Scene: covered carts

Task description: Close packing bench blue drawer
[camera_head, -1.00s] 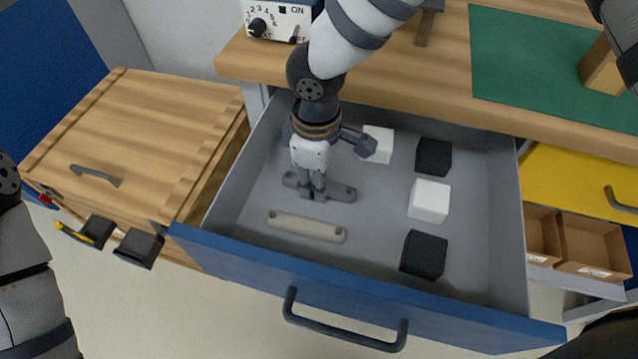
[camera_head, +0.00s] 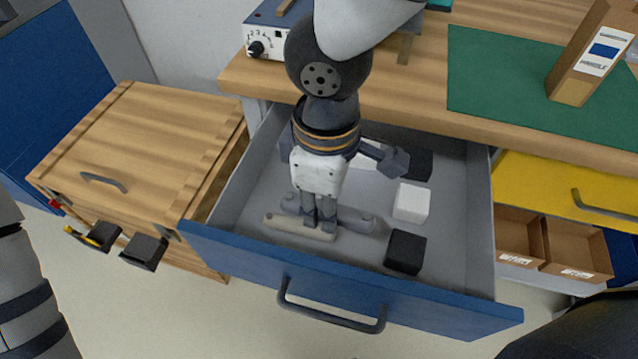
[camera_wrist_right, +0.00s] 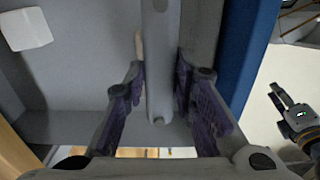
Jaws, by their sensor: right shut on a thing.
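The packing bench's blue drawer (camera_head: 345,279) is pulled out, with its dark bar handle (camera_head: 330,313) on the front panel. My right gripper (camera_head: 320,222) reaches down inside the drawer from above, its fingers shut on a grey bar (camera_head: 360,222) with rounded ends. A beige bar (camera_head: 290,226) lies beside it, towards the drawer front. In the right wrist view, the grey bar (camera_wrist_right: 159,70) runs between the two fingers. My left gripper (camera_wrist_right: 285,100) shows small at the right edge of that view, beyond the blue front; its jaw state is unclear.
Black and white cubes, among them a white cube (camera_head: 411,202) and a black cube (camera_head: 405,250), sit in the drawer's right part. A wooden cart (camera_head: 150,125) stands close on the left. A yellow drawer (camera_head: 545,185) with open boxes is at the right. Floor is clear in front.

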